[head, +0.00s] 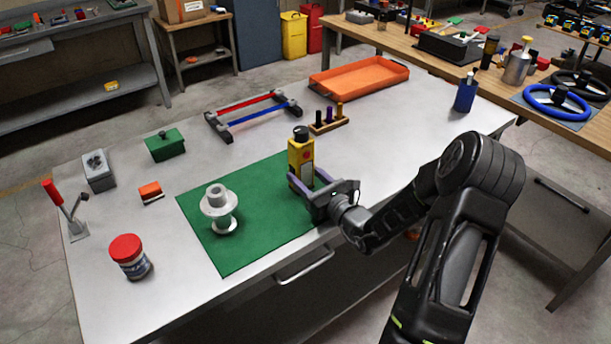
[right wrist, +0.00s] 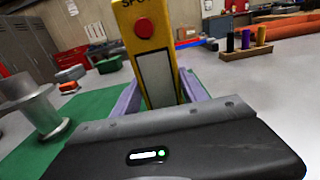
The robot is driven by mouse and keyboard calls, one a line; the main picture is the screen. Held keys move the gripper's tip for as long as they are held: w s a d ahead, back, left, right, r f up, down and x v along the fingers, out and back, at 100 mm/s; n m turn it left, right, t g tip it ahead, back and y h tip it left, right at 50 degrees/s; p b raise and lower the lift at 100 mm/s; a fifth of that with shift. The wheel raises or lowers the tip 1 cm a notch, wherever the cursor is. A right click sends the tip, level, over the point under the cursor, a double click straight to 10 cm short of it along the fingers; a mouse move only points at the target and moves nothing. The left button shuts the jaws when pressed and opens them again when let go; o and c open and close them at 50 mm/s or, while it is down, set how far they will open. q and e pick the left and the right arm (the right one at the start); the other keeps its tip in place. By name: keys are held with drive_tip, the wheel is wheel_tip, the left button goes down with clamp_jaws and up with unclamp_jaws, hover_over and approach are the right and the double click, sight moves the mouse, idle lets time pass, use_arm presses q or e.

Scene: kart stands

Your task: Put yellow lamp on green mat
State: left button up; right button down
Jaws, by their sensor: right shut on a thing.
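The yellow lamp (head: 298,160) is a boxy yellow body with a black top and a red button, upright at the right part of the green mat (head: 265,235). My right gripper (head: 312,188) is shut on its lower part, with a purple finger on each side. In the right wrist view the lamp (right wrist: 150,45) stands between the fingers, and its base is hidden behind the gripper body. Whether its base touches the mat I cannot tell. The mat also shows in the right wrist view (right wrist: 95,105). My left gripper is not in view.
A grey flanged spool (head: 219,208) stands on the mat left of the lamp. A wooden block with several pegs (head: 328,122) is just behind the lamp. A red-lidded jar (head: 130,258), a green box (head: 165,146) and an orange tray (head: 358,78) stand elsewhere on the table.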

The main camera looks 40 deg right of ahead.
drive_tip(key=shift+f, duration=0.15)
drive_tip(key=c, duration=0.6)
unclamp_jaws()
drive_tip(key=shift+s, duration=0.15)
drive_tip(key=s+b, duration=0.1)
drive_tip(key=s, duration=1)
drive_tip(key=shift+s+a, duration=0.15)
drive_tip(key=shift+s, duration=0.25)
